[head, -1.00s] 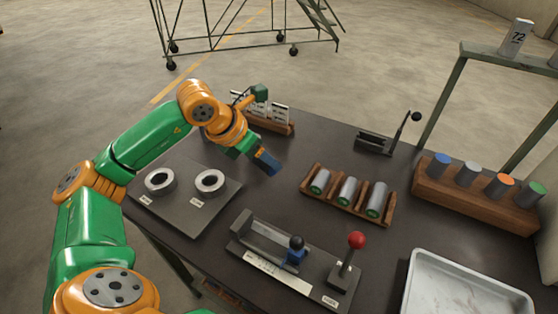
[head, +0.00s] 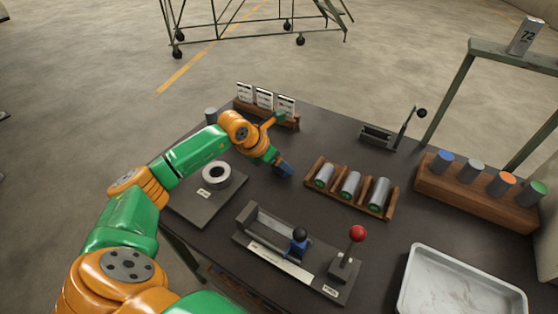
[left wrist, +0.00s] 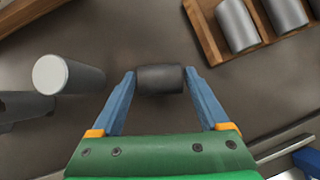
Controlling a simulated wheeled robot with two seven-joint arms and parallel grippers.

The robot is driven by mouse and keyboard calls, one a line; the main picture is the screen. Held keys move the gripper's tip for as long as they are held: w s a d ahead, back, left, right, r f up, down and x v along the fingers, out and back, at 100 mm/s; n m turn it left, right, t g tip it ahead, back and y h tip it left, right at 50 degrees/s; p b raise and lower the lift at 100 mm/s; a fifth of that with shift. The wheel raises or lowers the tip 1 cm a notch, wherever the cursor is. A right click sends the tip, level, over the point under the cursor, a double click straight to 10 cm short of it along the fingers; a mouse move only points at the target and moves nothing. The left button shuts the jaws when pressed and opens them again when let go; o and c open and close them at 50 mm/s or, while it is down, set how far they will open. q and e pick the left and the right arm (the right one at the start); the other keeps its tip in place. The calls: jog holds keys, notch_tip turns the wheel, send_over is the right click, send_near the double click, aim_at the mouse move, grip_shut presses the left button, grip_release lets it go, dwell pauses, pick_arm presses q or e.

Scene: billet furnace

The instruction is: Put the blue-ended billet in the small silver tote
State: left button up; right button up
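A blue-ended billet (head: 442,163) stands at the left end of a wooden block on the table's right side. The silver tote (head: 462,284), a shallow pale tray, lies at the front right and looks empty. My left gripper (head: 286,168) is low over the table, left of the small billet rack. In the left wrist view its blue fingers (left wrist: 160,76) are spread, with a dark cylinder (left wrist: 160,79) between or just below the tips. Its end faces and any contact cannot be made out; the head view hides it. My right gripper is not in view.
The wooden block (head: 470,196) also holds grey, orange and green-ended billets. A rack (head: 350,190) holds several green-ended billets. A red-knobbed lever (head: 357,234) and a blue-clamp fixture (head: 265,228) stand in front. A grey cylinder (head: 211,115) stands behind my arm.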

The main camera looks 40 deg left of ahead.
pick_arm(q)
jog(key=shift+o, duration=0.8)
jog(key=shift+r, duration=0.1)
